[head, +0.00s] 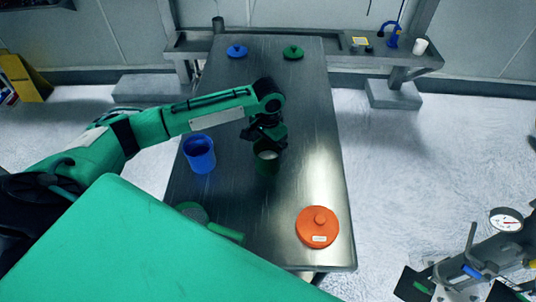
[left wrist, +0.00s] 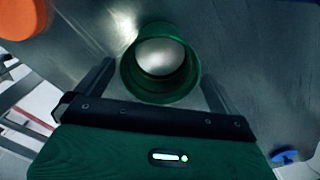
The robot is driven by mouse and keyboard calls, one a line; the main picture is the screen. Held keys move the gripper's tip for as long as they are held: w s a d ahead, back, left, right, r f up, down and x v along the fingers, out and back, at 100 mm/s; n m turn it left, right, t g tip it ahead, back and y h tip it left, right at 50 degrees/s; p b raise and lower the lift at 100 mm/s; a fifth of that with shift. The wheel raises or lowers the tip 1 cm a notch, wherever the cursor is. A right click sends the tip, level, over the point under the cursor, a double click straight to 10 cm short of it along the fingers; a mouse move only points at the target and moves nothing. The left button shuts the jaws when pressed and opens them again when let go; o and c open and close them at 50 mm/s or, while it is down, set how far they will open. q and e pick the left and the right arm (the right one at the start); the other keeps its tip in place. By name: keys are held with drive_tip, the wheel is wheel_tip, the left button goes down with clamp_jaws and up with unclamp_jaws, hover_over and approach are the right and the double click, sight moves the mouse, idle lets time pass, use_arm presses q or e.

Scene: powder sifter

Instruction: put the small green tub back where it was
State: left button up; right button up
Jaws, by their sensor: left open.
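The small green tub (head: 267,163) stands upright on the metal table, right of the blue tub. It is open at the top, with something pale inside. My left gripper (head: 266,134) is right at the tub, coming from its far side. In the left wrist view, the green tub (left wrist: 160,64) sits between the two spread fingers of my left gripper (left wrist: 157,74), with a visible gap at the left finger. The gripper is open and does not clamp it. My right gripper is not in view.
A blue tub (head: 199,155) stands left of the green one. An orange lidded container (head: 318,228) is at the near right. A green handled tool (head: 227,232) is partly hidden at the near left. Blue (head: 237,51) and green (head: 293,52) lids lie at the far end. The table's middle right is clear.

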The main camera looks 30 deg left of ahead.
use_arm(q)
wheel_tip(320, 180, up, 6)
drive_tip(key=shift+r+b, duration=0.15)
drive_tip(key=shift+b, duration=0.3)
